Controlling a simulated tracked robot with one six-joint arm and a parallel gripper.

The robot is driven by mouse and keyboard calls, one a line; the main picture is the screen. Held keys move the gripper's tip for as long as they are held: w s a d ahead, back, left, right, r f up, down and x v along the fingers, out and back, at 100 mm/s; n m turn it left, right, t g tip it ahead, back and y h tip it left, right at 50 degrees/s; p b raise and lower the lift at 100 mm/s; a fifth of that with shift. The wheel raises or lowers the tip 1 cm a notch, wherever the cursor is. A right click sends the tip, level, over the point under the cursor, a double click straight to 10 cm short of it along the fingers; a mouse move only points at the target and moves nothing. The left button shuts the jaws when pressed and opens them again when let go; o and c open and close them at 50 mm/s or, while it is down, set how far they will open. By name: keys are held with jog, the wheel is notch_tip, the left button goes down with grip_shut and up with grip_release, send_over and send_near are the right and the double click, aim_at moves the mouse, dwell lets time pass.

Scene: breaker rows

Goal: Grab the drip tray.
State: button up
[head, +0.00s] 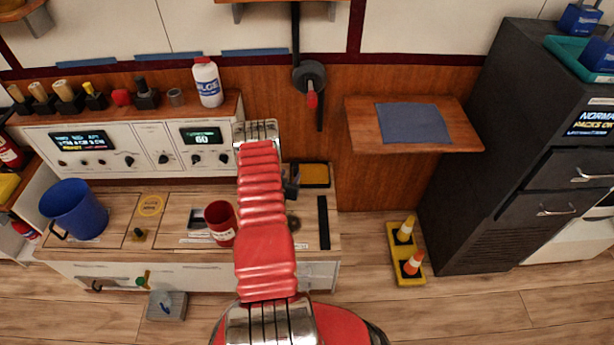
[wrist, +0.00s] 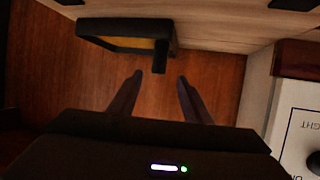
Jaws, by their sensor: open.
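A shallow black-rimmed tray with a yellow inside, which looks like the drip tray (head: 315,175), lies at the back right of the counter, right of my red arm. In the wrist view the tray (wrist: 95,40) is at the upper left, with a dark upright tab at its near right end. My gripper (wrist: 160,76) is open and empty. Its two fingers point toward the tab, which stands just beyond and between the fingertips, apparently apart from them. In the head view my arm hides most of the gripper; the tray's left end is close to it.
A red cup (head: 220,222) and a blue bucket (head: 73,209) stand on the counter left of my arm. A white control panel (head: 130,150) runs behind them. A wooden shelf (head: 365,138) is on the wall at right. A yellow cone stand (head: 393,255) is on the floor.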

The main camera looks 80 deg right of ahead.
aim_at(295, 169)
jog(key=shift+x, duration=0.8)
jog(key=shift+x, duration=2.55)
jog(key=shift+s, duration=0.15)
jog(key=shift+c, duration=0.7)
grip_shut()
